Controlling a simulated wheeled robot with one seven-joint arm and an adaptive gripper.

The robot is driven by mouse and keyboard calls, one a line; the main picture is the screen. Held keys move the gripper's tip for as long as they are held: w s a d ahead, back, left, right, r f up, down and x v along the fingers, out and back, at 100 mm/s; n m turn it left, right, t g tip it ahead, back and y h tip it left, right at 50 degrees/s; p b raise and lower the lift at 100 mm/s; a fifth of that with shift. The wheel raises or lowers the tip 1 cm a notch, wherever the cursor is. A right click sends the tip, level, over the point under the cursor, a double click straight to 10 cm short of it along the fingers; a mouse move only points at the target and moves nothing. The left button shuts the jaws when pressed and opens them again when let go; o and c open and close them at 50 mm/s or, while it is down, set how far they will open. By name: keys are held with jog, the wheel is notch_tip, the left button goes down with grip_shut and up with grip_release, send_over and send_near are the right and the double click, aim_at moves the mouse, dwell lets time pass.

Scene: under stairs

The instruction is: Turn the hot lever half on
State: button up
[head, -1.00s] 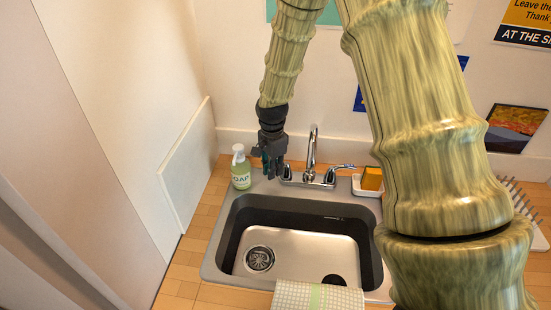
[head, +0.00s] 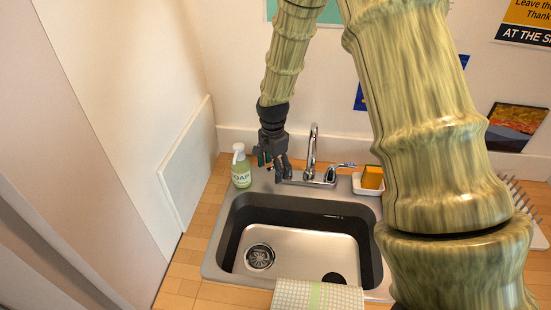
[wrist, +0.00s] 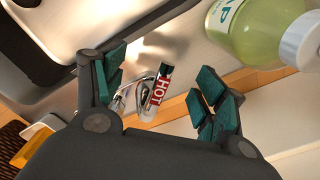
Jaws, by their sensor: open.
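The hot lever (wrist: 158,92), chrome with a red end marked HOT, shows in the wrist view between the two teal-padded fingers. My gripper (wrist: 162,92) is open around the lever, with a gap on both sides. In the head view my gripper (head: 273,165) is over the left end of the chrome faucet (head: 312,155), and it hides the hot lever there. The other lever (head: 342,167) shows on the faucet's right side, pointing right.
A soap bottle (head: 240,168) stands close to the left of my gripper. An orange sponge (head: 372,177) sits in a white dish (head: 367,190) at the right. The steel sink (head: 300,250) lies in front, with a checked towel (head: 318,295) over its front edge.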

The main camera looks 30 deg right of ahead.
jog(key=shift+r+p, duration=2.55)
jog(key=shift+r, duration=0.95)
jog(key=shift+f, duration=0.1)
